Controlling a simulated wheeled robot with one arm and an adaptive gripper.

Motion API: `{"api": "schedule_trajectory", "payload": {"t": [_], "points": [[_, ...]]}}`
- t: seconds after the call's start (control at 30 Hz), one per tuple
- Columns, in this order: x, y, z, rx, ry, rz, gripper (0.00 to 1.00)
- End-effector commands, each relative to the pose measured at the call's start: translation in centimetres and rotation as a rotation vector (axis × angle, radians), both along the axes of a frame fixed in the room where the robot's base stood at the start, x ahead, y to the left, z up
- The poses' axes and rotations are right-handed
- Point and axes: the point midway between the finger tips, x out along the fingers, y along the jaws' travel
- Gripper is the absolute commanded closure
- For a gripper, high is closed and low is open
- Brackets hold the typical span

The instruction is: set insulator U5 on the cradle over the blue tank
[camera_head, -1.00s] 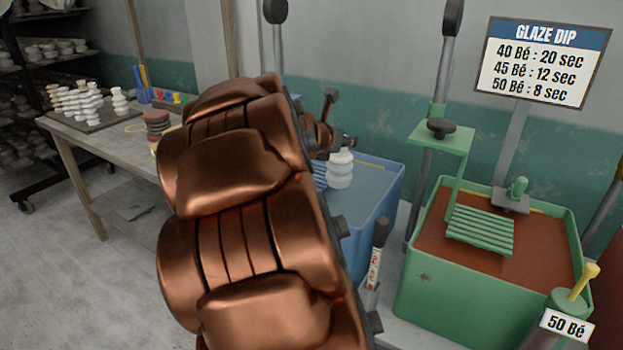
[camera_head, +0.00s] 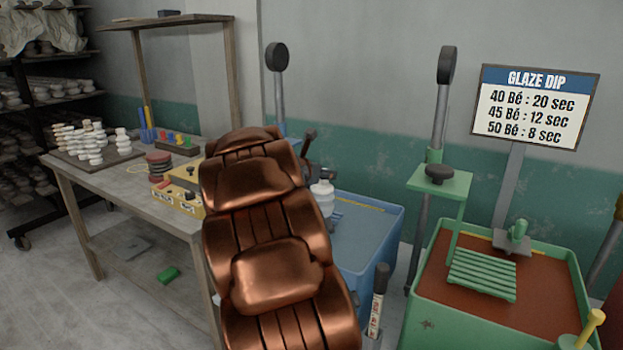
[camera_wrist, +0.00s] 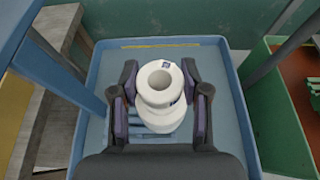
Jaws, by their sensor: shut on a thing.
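A white ribbed insulator (camera_head: 322,197) is held upright above the blue tank (camera_head: 385,232). In the wrist view the insulator (camera_wrist: 161,98) sits between the two dark fingers of my gripper (camera_wrist: 160,100), which is shut on it. A small dark mark on its rim is too small to read. The blue slatted cradle (camera_wrist: 138,127) shows partly below and behind the insulator; the rest is hidden by it and my gripper. In the head view a bit of the cradle (camera_head: 337,215) shows beside the insulator. I cannot tell whether they touch.
A green tank (camera_head: 425,315) with brown glaze and a green slatted cradle (camera_head: 482,275) stands to the right. A blue post (camera_wrist: 62,72) rises close to the left of my gripper. A workbench (camera_head: 110,178) with several white insulators stands left.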

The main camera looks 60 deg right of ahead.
Motion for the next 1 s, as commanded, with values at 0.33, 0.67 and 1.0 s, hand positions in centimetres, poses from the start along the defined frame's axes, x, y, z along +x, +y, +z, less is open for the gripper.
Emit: {"api": "schedule_trajectory", "payload": {"t": [0.33,0.67,1.0], "points": [[3.7,-1.6,-0.2,-0.002,0.001,0.0,1.0],[5.0,-2.2,-0.6,-0.004,-0.001,0.001,1.0],[4.8,-2.1,-3.9,-0.002,0.002,-0.001,1.0]]}}
